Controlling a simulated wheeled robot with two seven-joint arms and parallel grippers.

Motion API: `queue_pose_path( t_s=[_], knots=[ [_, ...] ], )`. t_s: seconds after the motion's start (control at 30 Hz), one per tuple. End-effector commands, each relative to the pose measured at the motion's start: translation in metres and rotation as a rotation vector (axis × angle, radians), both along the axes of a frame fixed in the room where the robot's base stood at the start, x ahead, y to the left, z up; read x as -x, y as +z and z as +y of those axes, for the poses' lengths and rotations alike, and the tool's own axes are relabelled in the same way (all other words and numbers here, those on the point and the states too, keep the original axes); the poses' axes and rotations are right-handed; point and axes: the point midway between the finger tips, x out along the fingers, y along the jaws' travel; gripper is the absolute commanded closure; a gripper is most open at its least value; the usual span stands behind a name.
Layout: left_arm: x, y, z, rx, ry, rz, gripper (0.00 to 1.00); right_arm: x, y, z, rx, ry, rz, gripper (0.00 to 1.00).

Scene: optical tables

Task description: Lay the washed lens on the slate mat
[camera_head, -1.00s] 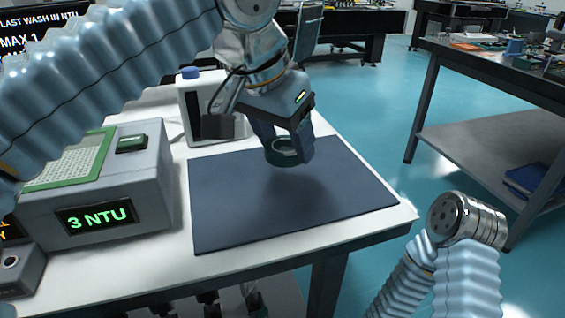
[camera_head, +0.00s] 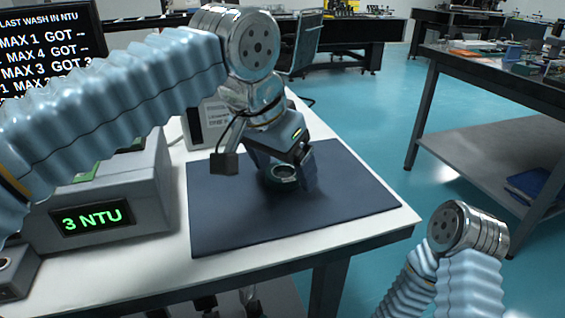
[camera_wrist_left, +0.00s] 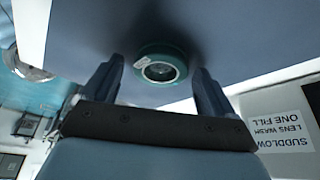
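The lens (camera_head: 283,174), a clear disc in a dark green ring, is low over the slate mat (camera_head: 230,220) and looks to be resting on it. In the left wrist view the lens (camera_wrist_left: 160,69) shows a pale label on its rim. My left gripper (camera_head: 287,181) points down around the lens. In the left wrist view its fingers (camera_wrist_left: 159,75) stand on either side of the ring with a narrow gap at each side, so it looks open. My right arm is at the lower right; its gripper is out of view.
A grey meter (camera_head: 110,200) reading 3 NTU stands left of the mat. The mat is otherwise bare. Another table (camera_head: 500,75) stands at the right.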

Motion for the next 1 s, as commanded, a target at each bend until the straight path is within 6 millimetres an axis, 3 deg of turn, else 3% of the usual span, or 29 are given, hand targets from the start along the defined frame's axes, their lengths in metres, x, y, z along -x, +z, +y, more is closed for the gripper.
queue_pose_path(
  t_s=[0.37,0.8,1.0],
  knots=[
    [0.001,0.009,0.001,0.001,0.0,-0.002,0.13,0.0,0.004,0.001,-0.001,0.001,0.0,1.0],
    [0.029,0.096,0.023,0.001,0.0,-0.002,0.13,0.001,0.028,0.003,-0.005,0.007,0.002,1.0],
    [0.035,0.113,0.028,0.0,0.0,-0.001,0.13,0.001,0.032,0.003,-0.006,0.009,0.002,1.0]
  ],
)
